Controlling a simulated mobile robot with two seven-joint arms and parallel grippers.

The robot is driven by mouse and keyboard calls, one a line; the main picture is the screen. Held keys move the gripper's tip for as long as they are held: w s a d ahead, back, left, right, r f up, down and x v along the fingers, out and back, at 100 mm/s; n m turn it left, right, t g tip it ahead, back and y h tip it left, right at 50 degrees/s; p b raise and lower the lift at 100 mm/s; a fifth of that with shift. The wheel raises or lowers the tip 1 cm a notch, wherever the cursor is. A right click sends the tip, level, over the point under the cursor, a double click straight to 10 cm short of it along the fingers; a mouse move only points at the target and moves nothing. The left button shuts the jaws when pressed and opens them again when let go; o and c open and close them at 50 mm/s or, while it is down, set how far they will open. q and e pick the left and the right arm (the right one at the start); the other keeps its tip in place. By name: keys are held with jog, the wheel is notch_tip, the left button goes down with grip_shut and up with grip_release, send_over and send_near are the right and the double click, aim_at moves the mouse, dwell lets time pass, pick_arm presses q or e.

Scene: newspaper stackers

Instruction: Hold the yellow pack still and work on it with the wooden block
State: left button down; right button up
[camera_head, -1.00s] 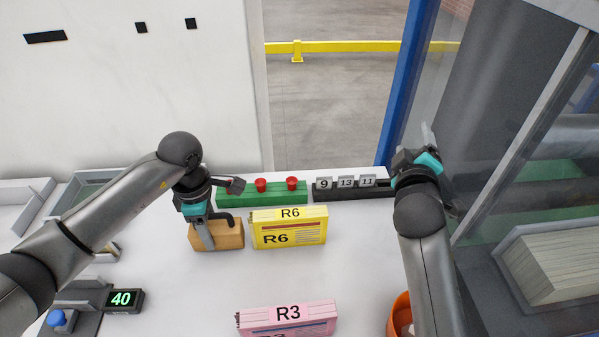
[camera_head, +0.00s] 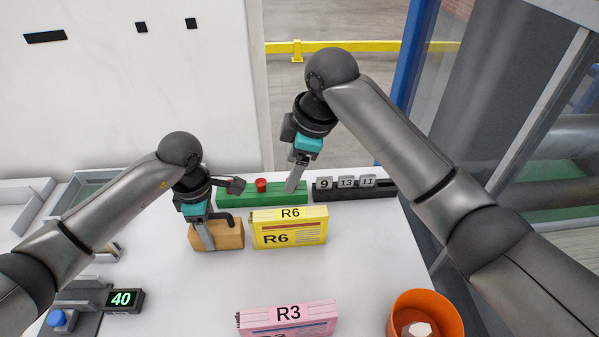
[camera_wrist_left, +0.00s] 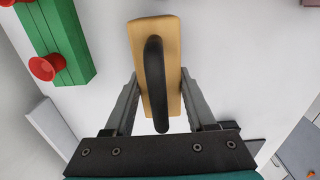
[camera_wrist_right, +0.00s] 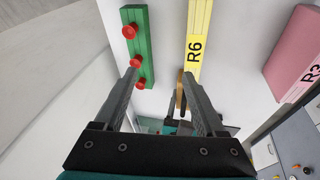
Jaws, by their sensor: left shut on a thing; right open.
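The wooden block (camera_head: 228,236), tan with a black handle, stands on the white table just left of the yellow pack. My left gripper (camera_head: 207,245) is shut on it, with one finger on each side in the left wrist view (camera_wrist_left: 160,82). The yellow pack (camera_head: 289,230), marked R6, stands upright on the table; it also shows in the right wrist view (camera_wrist_right: 198,35). A small gap seems to lie between block and pack. My right gripper (camera_head: 292,188) is open and empty, pointing down behind the pack, over the green bar's right part.
The green bar (camera_head: 225,200) with red knobs (camera_head: 261,185) lies behind the pack. A black rack (camera_head: 325,194) with number tiles 9, 13, 11 is to its right. A pink R3 pack (camera_head: 287,318), an orange bin (camera_head: 450,322) and a display reading 40 (camera_head: 123,299) are nearer.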

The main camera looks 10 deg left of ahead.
aim_at(289, 214)
jog(key=s, duration=0.1)
jog(key=s+d+n+g+h, duration=0.1)
jog(key=s+g, duration=0.1)
jog(key=shift+s+d+r+n+h, duration=0.15)
jog(key=shift+d+r+n+h, duration=0.15)
jog(key=shift+d+r+h, duration=0.1)
jog(key=f, duration=0.3)
jog(key=a+f, duration=0.1)
jog(key=f, duration=0.7)
jog(key=shift+s+a+f, duration=0.15)
jog(key=shift+s+a, duration=0.05)
jog(key=shift+a, duration=0.2)
grip_shut()
dwell(0.3)
pick_arm(q)
jog(key=shift+w+d, duration=0.2)
jog(key=shift+d, duration=0.55)
jog(key=shift+w+d, duration=0.2)
jog(key=shift+d, duration=0.5)
dwell(0.5)
jog(key=shift+d, duration=0.4)
pick_arm(e)
jog(key=shift+s+a, duration=0.15)
jog(key=shift+a, duration=0.05)
